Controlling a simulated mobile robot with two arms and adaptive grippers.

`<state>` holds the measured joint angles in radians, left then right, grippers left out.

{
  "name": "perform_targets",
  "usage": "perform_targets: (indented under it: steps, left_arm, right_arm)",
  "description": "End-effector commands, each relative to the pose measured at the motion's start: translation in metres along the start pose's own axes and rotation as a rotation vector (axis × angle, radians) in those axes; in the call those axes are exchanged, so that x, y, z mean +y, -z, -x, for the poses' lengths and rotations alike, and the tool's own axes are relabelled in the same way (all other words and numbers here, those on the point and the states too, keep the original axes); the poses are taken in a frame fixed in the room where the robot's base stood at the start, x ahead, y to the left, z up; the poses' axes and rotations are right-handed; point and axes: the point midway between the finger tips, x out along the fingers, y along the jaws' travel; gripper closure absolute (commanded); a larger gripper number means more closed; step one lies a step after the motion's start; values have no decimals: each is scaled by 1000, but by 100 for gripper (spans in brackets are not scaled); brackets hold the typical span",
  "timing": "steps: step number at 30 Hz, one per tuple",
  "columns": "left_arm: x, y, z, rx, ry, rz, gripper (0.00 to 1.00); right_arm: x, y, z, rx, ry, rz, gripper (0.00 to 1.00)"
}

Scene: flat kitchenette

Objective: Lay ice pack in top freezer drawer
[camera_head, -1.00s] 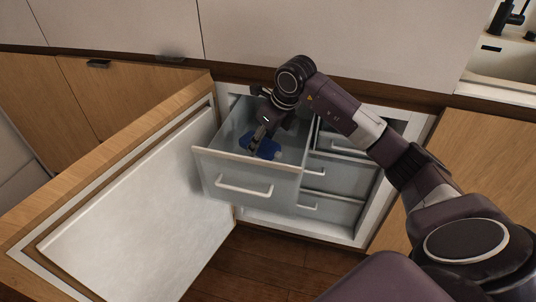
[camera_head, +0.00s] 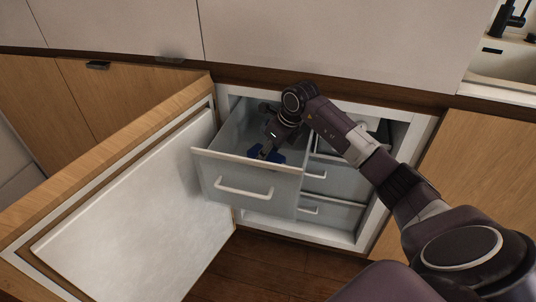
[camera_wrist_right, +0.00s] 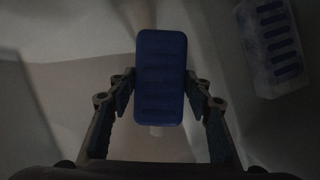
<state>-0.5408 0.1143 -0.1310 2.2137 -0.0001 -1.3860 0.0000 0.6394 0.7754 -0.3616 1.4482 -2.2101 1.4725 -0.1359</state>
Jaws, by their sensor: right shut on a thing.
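The ice pack, a dark blue ribbed block (camera_wrist_right: 160,78), is between the fingers of my right gripper (camera_wrist_right: 160,92) in the right wrist view. In the head view, my right gripper (camera_head: 266,148) reaches down inside the pulled-out top freezer drawer (camera_head: 250,183), shut on the blue ice pack (camera_head: 277,158), which is partly hidden by the gripper and drawer front. Whether the pack touches the drawer floor I cannot tell. My left gripper is not in view.
A pale tray with blue slots (camera_wrist_right: 272,45) lies to the right of the pack in the wrist view. The freezer door (camera_head: 130,215) stands open at the left. More drawers (camera_head: 335,180) sit to the right, inside the freezer.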

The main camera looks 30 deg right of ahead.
Motion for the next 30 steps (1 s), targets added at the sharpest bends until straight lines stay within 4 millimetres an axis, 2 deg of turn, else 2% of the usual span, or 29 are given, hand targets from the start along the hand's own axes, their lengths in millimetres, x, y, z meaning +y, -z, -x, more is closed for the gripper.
perform_targets:
  steps: [5,6,10,21,23,26,30]
  left_arm:
    - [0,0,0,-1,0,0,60]
    - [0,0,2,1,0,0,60]
    - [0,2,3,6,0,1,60]
    - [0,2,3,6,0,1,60]
    - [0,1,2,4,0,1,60]
    - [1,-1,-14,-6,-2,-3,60]
    - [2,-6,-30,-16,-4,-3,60]
  right_arm:
    - [0,-1,0,-3,1,0,98]
    - [0,1,-1,0,1,0,52]
    - [0,0,-1,0,1,0,38]
    - [0,-1,2,-1,1,0,37]
    - [-1,-1,10,-1,3,0,37]
    - [-2,-1,28,-2,4,1,37]
    - [-2,-2,60,-3,5,2,37]
